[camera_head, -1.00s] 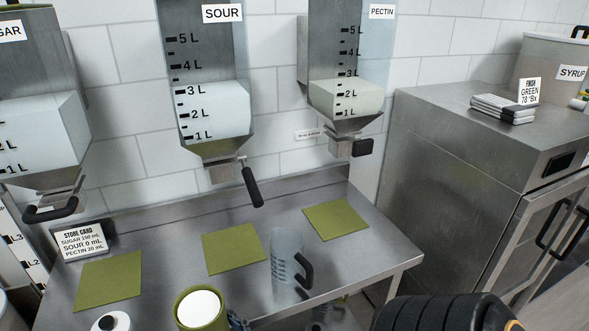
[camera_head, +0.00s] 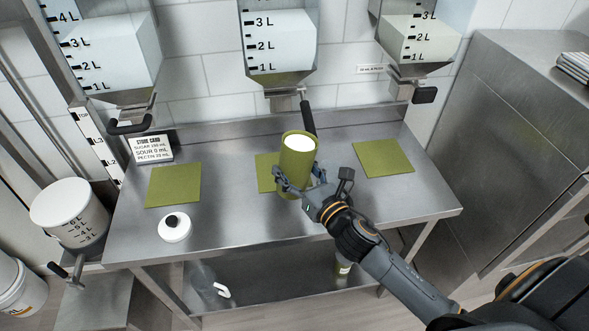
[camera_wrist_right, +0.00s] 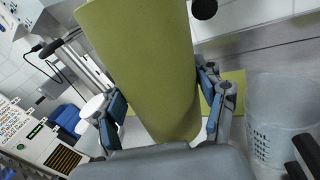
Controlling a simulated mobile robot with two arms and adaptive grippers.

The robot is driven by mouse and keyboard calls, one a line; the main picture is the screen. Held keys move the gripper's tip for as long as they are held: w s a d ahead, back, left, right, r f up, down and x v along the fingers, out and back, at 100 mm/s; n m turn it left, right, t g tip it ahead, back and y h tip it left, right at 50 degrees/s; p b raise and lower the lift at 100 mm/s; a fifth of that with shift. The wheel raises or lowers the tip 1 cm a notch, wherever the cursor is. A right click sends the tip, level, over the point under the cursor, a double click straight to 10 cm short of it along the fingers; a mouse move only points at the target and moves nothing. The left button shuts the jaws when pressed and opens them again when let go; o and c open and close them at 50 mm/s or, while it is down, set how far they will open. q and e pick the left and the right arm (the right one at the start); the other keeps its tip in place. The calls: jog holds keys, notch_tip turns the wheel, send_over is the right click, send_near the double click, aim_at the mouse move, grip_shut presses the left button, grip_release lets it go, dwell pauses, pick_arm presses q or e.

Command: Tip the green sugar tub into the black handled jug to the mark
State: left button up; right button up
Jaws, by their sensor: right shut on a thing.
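The green sugar tub (camera_head: 297,160), open and filled with white up near its rim, stands about upright in my right gripper (camera_head: 303,184). The gripper is shut around its side, in front of the middle green mat; the tub also fills the middle of the right wrist view (camera_wrist_right: 145,60). The clear jug (camera_wrist_right: 277,125) with a black handle (camera_wrist_right: 308,152) stands on the counter beside the tub in the right wrist view. In the head view the jug is largely hidden by my right gripper. My left gripper is not in view.
Three hoppers hang over the steel counter (camera_head: 230,222); the middle one's black lever (camera_head: 308,115) is close behind the tub. A white lid with a black knob (camera_head: 174,228) lies at the counter's front left. Green mats (camera_head: 173,185) and (camera_head: 383,157) are bare. A store card (camera_head: 152,148) stands behind.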

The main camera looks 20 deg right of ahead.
jog(key=shift+f+b, duration=0.15)
jog(key=shift+b, duration=0.25)
jog(key=shift+f+m+b, duration=0.3)
jog(key=shift+f+b, duration=0.25)
jog(key=shift+f, duration=0.05)
jog(key=shift+d+f+b, duration=0.1)
jog(key=shift+f+b, duration=0.3)
jog(key=shift+r, duration=0.15)
jog(key=shift+f, duration=0.35)
pick_arm(q)
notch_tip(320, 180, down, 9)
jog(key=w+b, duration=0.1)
jog(key=b, duration=0.5)
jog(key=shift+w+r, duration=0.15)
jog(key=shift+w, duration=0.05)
pick_arm(e)
notch_tip(320, 180, down, 7)
jog(key=m, duration=0.2)
jog(key=shift+d+f, duration=0.2)
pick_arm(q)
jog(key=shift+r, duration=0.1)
pick_arm(e)
jog(key=shift+w, duration=0.1)
